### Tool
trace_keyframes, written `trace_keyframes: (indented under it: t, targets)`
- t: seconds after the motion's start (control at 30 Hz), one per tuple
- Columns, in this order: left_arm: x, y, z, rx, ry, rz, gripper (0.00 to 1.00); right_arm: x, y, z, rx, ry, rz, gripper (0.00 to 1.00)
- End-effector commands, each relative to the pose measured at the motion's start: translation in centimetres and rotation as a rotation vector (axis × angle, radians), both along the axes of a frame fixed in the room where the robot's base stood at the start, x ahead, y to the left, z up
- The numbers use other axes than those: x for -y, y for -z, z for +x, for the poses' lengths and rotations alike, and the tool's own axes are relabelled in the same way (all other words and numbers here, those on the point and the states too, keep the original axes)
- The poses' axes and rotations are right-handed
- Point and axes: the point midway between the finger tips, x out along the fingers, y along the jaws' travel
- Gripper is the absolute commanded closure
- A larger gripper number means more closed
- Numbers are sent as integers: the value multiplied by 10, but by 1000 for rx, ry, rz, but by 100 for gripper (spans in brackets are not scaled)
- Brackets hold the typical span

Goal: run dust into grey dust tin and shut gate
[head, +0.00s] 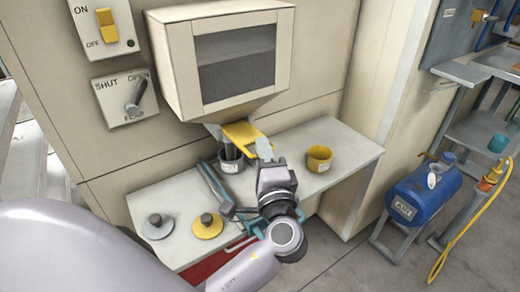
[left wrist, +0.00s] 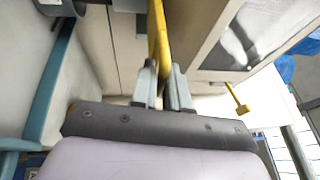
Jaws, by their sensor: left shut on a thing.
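The yellow gate (head: 240,132) sticks out from under the cream hopper (head: 222,60). My left gripper (head: 264,149) is shut on its outer edge. In the left wrist view my left gripper's fingers (left wrist: 162,85) pinch the yellow gate (left wrist: 157,35), seen nearly edge-on. The grey dust tin (head: 231,162) stands on the bench under the hopper's mouth, partly hidden by the gate. A yellow tin (head: 319,158) stands to the right of my gripper. Dust and the inside of the grey tin cannot be made out. My right gripper is not in view.
A grey lid (head: 158,227) and a yellow lid (head: 208,226) lie on the bench (head: 347,146). A lever panel (head: 124,98) has its handle towards OPEN. An on/off panel (head: 104,26) is above it. A blue tank (head: 424,190) stands right.

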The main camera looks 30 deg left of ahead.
Motion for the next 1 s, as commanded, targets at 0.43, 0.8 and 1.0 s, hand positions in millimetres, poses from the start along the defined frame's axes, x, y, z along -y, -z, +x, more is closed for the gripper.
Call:
trace_keyframes:
  t: [0.43,0.8,1.0]
  targets:
    - [0,-1,0,1,1,1,64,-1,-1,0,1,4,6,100]
    - [-1,0,1,1,1,1,64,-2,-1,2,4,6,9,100]
    - [-4,1,4,1,3,2,64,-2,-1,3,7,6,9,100]
